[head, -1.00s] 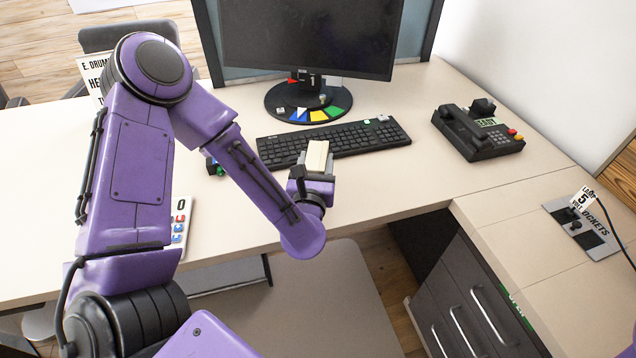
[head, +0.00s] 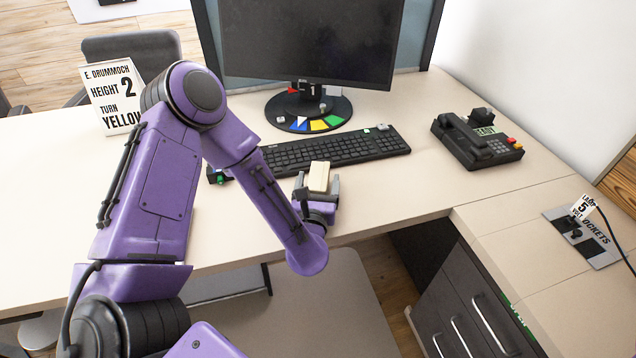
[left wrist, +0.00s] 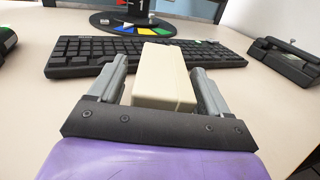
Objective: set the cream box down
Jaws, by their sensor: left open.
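The cream box (head: 319,176) is on the desk in front of the keyboard in the head view. In the left wrist view the cream box (left wrist: 162,78) lies between the two grey fingers. My right gripper is not in view.
The black keyboard (head: 345,148) lies just behind the box. The monitor (head: 308,45) stands behind it on a round base with coloured wedges. A black phone (head: 476,138) is to the right. Bare desk (head: 400,180) lies right of the box. A sign (head: 113,98) stands at left.

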